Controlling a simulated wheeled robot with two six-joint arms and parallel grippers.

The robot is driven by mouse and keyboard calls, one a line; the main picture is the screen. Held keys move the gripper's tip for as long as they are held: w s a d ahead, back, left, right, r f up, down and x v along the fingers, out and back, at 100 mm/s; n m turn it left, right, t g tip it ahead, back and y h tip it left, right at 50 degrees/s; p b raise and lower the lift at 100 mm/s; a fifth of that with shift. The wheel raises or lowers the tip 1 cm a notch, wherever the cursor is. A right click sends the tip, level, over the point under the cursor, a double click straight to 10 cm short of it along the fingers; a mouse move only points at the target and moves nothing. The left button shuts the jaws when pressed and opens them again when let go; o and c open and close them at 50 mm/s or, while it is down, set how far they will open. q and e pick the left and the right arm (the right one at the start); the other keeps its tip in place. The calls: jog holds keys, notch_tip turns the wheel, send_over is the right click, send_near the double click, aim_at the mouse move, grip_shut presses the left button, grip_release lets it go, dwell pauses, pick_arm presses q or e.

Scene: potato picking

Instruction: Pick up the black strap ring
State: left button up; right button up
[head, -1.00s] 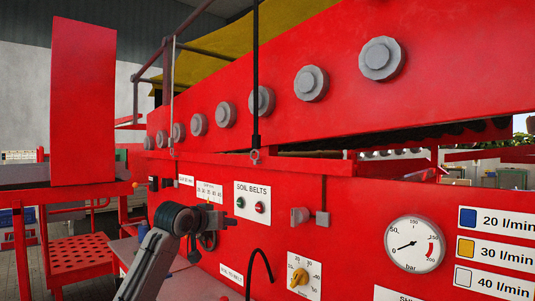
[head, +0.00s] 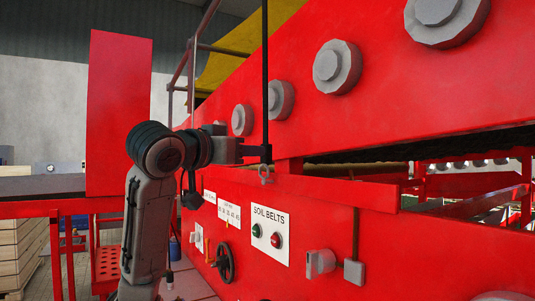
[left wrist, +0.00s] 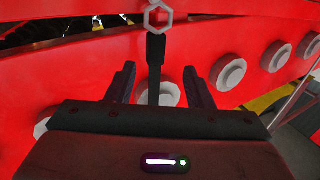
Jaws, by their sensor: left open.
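The black strap (head: 265,75) hangs straight down in front of the red machine. A small grey ring (head: 265,174) is at its lower end. My left gripper (head: 258,152) is open, with its tips level with the strap's thick lower end, just above the ring. In the left wrist view, the two dark fingers (left wrist: 159,72) stand apart on either side of the strap (left wrist: 155,52), with the ring (left wrist: 158,18) beyond the tips at the top. No grip on the strap shows. My right gripper is not in view.
The red machine's wall fills the right, with grey round knobs (head: 337,67) behind the strap. A red ledge (head: 330,190) runs beside the ring, above the SOIL BELTS panel (head: 268,235). A red upright panel (head: 118,112) stands at left.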

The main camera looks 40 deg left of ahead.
aim_at(266, 163)
pick_arm(q)
jog(key=w+p, duration=0.1)
jog(key=w, duration=0.1)
jog(key=w+p, duration=0.1)
jog(key=w, duration=0.1)
jog(key=w+r+p, duration=0.1)
jog(key=w, duration=0.1)
jog(key=shift+w+a+f, duration=0.15)
jog(key=shift+w+f, duration=0.05)
jog(key=shift+w, duration=0.45)
jog(key=shift+s, duration=0.15)
jog(key=c, duration=1)
grip_shut()
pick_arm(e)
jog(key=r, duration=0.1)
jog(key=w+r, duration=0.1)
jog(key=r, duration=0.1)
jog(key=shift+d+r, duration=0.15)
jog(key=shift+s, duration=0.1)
